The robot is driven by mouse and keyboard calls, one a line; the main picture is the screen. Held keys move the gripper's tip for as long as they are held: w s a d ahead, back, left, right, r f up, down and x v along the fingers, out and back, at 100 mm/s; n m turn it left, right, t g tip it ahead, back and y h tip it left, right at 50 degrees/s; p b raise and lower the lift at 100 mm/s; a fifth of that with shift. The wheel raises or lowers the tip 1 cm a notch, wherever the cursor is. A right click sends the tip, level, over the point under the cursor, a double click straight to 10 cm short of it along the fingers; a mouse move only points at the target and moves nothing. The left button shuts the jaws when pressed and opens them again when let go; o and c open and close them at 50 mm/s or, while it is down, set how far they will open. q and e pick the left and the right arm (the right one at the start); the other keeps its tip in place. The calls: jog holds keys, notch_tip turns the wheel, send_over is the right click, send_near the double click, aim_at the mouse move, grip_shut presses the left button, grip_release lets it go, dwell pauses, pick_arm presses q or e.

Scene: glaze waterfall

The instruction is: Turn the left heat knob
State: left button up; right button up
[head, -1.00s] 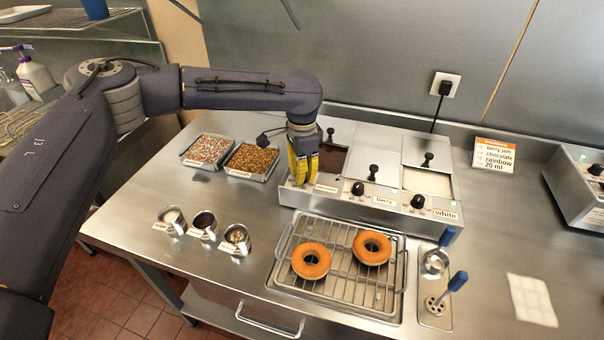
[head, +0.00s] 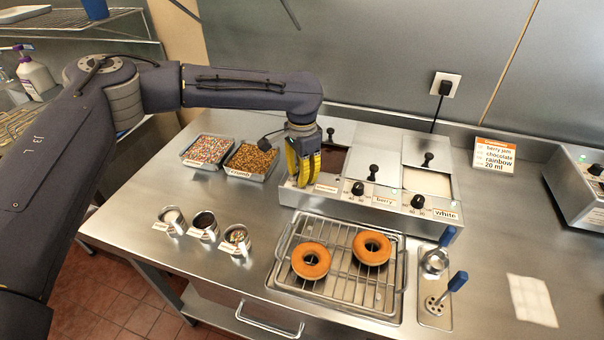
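The glaze warmer (head: 385,207) is a steel box with several lidded wells and a row of black knobs on its front. The middle knob (head: 358,188) and the right knob (head: 418,201) show clearly. The left knob is hidden behind my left gripper (head: 302,180). That gripper has yellow fingers pointing down at the left end of the warmer's front, beside the left label (head: 326,188). Its fingers look close together, but I cannot tell whether they grip the knob. My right gripper is not in view.
Two donuts (head: 311,261) lie on a wire rack (head: 345,285) in front of the warmer. Trays of sprinkles (head: 207,150) and crumb (head: 251,160) and small cups (head: 204,225) stand to the left. Blue-handled tools (head: 457,282) stand to the right.

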pick_arm(q)
jog(key=o, duration=0.6)
notch_tip(320, 180, up, 12)
dwell(0.5)
